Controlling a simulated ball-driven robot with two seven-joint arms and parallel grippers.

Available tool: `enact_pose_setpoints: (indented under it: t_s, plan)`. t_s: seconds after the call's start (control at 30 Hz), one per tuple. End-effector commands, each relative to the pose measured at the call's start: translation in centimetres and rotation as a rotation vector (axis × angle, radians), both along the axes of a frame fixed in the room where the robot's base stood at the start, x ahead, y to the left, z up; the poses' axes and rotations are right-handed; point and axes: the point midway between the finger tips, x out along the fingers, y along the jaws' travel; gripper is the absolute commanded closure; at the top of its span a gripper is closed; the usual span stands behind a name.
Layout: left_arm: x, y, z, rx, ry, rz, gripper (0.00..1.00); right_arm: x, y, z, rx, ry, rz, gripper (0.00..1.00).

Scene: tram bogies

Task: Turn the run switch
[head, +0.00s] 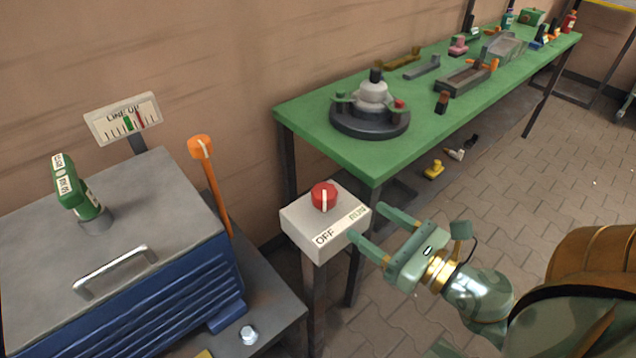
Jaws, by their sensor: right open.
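The run switch is a round red knob (324,194) with a white mark, on top of a pale grey box (300,222) on a post. The box's front edge is lettered OFF at left and RUN at right. The white mark runs roughly up and down in the picture; I cannot tell for sure which label it points to. My right gripper (366,223) is open and empty, its two fingers reaching toward the box's right front corner, by the RUN lettering. It is apart from the knob. My left gripper is out of view.
A blue chest (150,310) with a grey lid stands at left, with an orange-topped lever (203,150) beside it and a LINE gauge (124,119) behind. A green bench (430,140) bearing several parts runs back along the wall. Paved floor (500,190) is open at right.

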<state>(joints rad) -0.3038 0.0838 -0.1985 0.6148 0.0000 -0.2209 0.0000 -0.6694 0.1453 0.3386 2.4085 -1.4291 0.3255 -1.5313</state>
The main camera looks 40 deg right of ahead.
Motion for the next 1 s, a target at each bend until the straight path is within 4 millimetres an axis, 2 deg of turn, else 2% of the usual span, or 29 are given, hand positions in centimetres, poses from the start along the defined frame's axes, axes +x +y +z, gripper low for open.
enact_pose_setpoints:
  t_s: [0.03, 0.23, 0.4, 0.5, 0.7, 0.97, 1.0]
  plan:
    - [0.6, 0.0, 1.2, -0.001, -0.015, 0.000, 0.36, 1.1, 0.2, 1.0, 0.000, -0.011, 0.003, 0.36]
    - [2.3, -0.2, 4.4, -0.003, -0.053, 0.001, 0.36, 6.3, 1.0, 1.3, 0.003, -0.012, -0.001, 0.36]
    - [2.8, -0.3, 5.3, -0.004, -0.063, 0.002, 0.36, 10.2, 1.6, 0.6, 0.006, -0.006, -0.003, 0.36]
    - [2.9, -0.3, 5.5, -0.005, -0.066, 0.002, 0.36, 11.9, 1.9, 0.3, 0.007, -0.004, -0.003, 0.36]
    - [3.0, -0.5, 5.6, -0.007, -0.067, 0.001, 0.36, 13.6, 2.3, 0.1, 0.007, 0.000, -0.001, 0.36]
    - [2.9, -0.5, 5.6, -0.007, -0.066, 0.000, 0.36, 13.7, 2.3, 0.0, 0.006, 0.000, -0.001, 0.36]
    - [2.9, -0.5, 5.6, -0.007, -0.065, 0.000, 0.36, 13.7, 2.3, 0.0, 0.006, 0.000, -0.001, 0.39]
